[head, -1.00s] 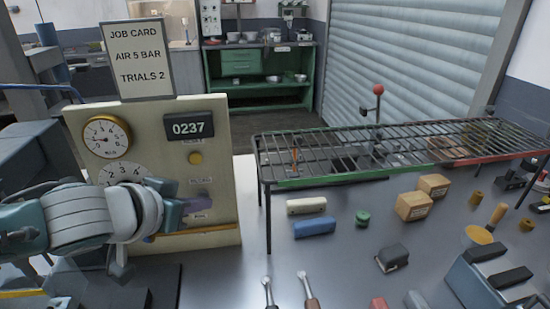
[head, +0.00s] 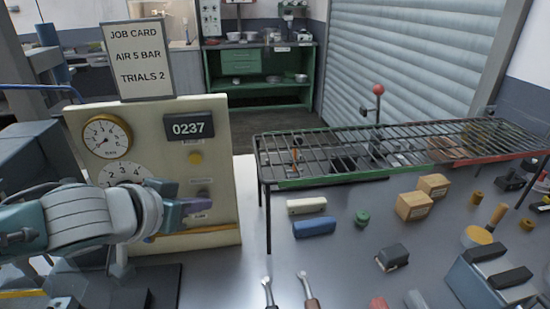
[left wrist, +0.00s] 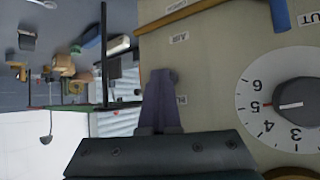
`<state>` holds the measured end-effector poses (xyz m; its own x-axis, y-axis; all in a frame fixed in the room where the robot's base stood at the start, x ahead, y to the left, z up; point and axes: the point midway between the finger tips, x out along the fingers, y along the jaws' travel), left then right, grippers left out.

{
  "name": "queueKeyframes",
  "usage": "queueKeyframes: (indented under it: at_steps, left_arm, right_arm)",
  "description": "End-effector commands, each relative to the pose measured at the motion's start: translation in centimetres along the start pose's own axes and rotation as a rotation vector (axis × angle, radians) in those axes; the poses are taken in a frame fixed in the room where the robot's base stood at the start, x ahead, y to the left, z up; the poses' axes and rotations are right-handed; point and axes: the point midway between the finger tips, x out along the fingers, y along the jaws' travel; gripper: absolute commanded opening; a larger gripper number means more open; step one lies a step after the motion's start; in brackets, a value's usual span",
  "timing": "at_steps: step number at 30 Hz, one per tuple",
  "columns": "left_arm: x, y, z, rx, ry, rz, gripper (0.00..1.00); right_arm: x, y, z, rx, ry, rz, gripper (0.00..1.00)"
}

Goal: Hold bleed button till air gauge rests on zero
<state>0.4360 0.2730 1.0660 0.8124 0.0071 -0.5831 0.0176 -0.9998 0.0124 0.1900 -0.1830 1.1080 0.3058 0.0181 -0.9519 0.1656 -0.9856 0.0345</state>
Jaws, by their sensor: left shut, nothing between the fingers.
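The cream test panel (head: 222,160) stands at the left of the bench. Its round brass-rimmed air gauge (head: 107,136) has a needle pointing to the lower left; the exact reading is too small to tell. My left gripper (head: 200,206) is shut and empty, its purple fingers at the lower right of the panel face. In the left wrist view the fingertips (left wrist: 160,76) are at the panel beside a partly covered label (left wrist: 181,99). The bleed button is not clearly visible, and I cannot tell if the tips press it. My right gripper is not in view.
A numbered dial (left wrist: 283,105) has its red mark near 5. A job card (head: 138,58) stands above. A wire rack (head: 400,150) and loose blocks lie to the right.

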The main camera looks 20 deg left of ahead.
Motion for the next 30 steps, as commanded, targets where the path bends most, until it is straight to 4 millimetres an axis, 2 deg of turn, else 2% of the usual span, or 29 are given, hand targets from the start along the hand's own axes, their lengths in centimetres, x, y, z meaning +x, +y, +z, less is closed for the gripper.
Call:
queueKeyframes:
  at_steps: [9,20,30]
  left_arm:
    - [-1.1,0.8,0.7,0.0,-0.001,0.0,0.0]
    - [-1.3,0.9,0.8,0.0,0.0,0.0,0.0]
    - [-3.5,2.5,2.4,-0.004,-0.003,0.002,0.0]
  right_arm:
    - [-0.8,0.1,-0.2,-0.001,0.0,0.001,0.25]
    - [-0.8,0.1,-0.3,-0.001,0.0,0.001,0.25]
    - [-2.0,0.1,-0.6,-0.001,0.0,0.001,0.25]
